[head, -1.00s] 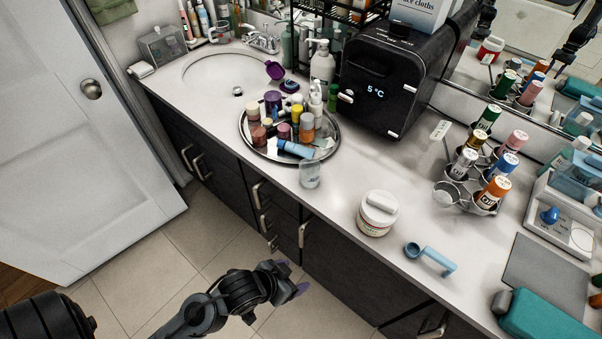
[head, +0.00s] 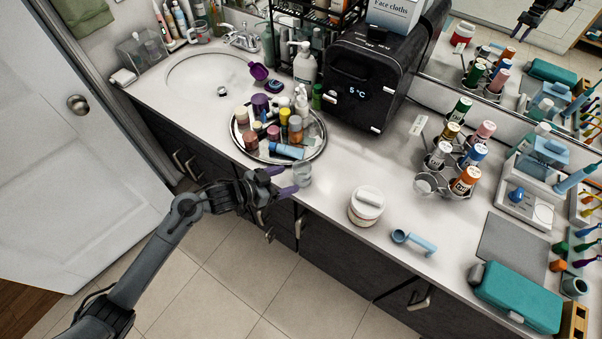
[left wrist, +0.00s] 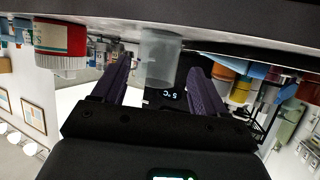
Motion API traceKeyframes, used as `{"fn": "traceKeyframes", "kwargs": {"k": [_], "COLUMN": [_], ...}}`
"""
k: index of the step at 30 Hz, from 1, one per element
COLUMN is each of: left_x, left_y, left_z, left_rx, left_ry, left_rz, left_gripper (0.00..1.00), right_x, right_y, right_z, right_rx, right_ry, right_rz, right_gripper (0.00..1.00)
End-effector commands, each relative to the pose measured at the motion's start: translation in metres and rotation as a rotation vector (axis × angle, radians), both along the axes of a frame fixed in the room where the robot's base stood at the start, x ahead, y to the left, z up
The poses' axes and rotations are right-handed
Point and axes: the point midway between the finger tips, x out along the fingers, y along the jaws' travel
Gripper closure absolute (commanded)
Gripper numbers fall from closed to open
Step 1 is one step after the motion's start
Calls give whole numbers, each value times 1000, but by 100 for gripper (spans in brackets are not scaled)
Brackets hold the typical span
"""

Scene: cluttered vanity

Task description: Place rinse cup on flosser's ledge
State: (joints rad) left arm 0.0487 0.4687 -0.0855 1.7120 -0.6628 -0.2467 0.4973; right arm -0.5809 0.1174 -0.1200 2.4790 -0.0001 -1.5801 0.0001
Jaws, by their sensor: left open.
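The rinse cup (head: 302,174), small and clear, stands upright at the counter's front edge, beside the round tray. My left gripper (head: 279,181) is open just left of the cup, its purple fingertips pointing at it. In the left wrist view, which is upside down, the cup (left wrist: 160,57) shows beyond and between the two spread fingers (left wrist: 160,85); I cannot tell whether they overlap it in depth. The flosser (head: 527,205), a white base with a blue knob and blue tank, stands at the right by the mirror. My right gripper is not in view.
The round tray (head: 318,146) holds several bottles and jars. A white jar (head: 366,207) and a blue scoop (head: 413,241) lie right of the cup. A can rack (head: 452,184), grey mat (head: 513,246) and teal case (head: 518,297) are further right.

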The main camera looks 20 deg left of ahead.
Motion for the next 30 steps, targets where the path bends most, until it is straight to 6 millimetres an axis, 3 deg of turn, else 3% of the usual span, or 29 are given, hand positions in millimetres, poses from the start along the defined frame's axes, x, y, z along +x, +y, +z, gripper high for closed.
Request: {"fn": "traceKeyframes", "kwargs": {"k": [21,30], "left_x": [51,53], "left_y": [-38,-39], "left_z": [-22,-23], "left_rx": [-1,1], "left_ry": [1,1], "left_rz": [0,1], "left_gripper": [27,27], "right_x": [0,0], "right_y": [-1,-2], "right_z": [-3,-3], "right_rx": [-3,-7], "right_ry": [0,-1], "right_rz": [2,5], "right_gripper": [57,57]}}
